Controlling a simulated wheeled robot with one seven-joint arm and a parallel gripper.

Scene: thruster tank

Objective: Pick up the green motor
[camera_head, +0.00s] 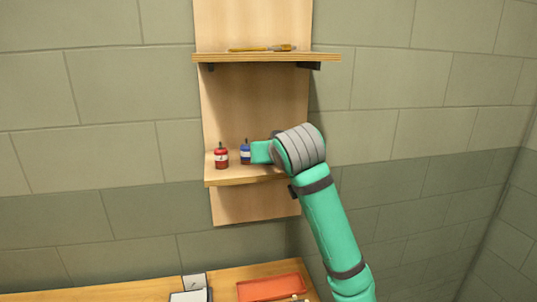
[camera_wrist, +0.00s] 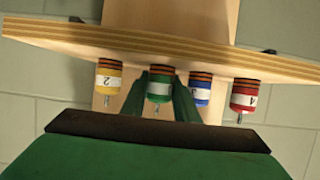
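In the wrist view the green motor (camera_wrist: 159,83) stands on the shelf among other motors, its thin shaft toward my palm. The wrist picture shows the shelf upside down. My gripper (camera_wrist: 160,74) has one green finger on each side of the green motor, apparently open around it. Whether the fingers touch the motor cannot be told. In the head view my arm covers the green motor and my fingertips.
A blue motor (camera_wrist: 200,88) and a red motor (camera_wrist: 244,95) stand on one side, a yellow motor (camera_wrist: 108,77) on the other. The lower shelf (camera_head: 235,181) sits under an upper shelf (camera_head: 265,57) holding a tool. An orange tray (camera_head: 270,287) lies on the bench below.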

